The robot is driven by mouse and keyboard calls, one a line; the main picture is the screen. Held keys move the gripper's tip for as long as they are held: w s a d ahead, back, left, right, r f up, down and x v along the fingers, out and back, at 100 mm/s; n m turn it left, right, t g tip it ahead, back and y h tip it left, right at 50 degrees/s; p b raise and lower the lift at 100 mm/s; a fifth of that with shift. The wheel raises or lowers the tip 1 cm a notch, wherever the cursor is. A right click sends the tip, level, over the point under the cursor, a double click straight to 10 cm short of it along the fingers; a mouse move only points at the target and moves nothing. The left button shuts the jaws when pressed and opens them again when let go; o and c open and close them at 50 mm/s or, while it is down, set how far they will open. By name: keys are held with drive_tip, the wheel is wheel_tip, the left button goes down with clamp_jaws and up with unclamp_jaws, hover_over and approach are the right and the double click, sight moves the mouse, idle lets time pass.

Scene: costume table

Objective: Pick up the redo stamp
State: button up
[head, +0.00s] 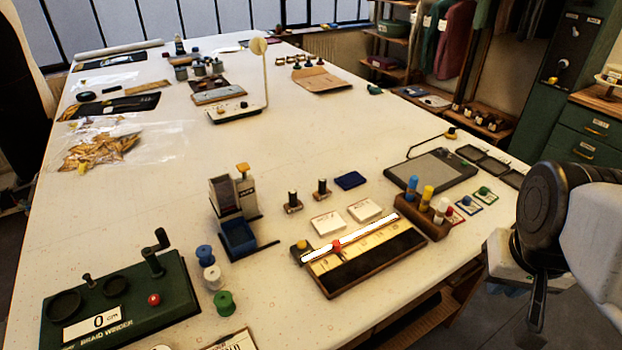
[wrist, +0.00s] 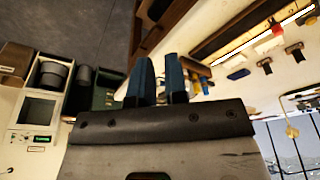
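Two small stamps with dark upright handles on wooden bases stand side by side near the middle of the table in the head view, a left stamp (head: 293,202) and a right stamp (head: 322,188). I cannot read which one is the redo stamp. They also appear, upside down, at the upper right of the wrist view, beside a dark blue pad (head: 350,181). My gripper (wrist: 158,62) shows two blue fingers with a gap between them and nothing held. It is off the table's right edge, well apart from the stamps.
Two white cards (head: 327,224) lie in front of the stamps, with a long wooden tray (head: 365,262) nearer me. A rack of coloured pegs (head: 422,217) stands between my arm and the stamps. A dispenser with a blue bin (head: 238,238) is to their left.

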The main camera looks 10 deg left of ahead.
drive_tip(key=o, duration=0.7)
drive_tip(key=shift+o, duration=0.2)
drive_tip(key=w+a+r+n, duration=0.2)
drive_tip(key=w+a+n, duration=0.4)
drive_tip(key=w, duration=0.5)
drive_tip(key=n+g, duration=0.3)
drive_tip(key=n, duration=0.8)
hover_over(293, 191)
drive_tip(key=f, duration=1)
drive_tip(key=shift+s+d+f, duration=0.1)
drive_tip(key=shift+d, duration=0.25)
drive_tip(key=shift+a+f, duration=0.2)
drive_tip(key=shift+a, duration=0.2)
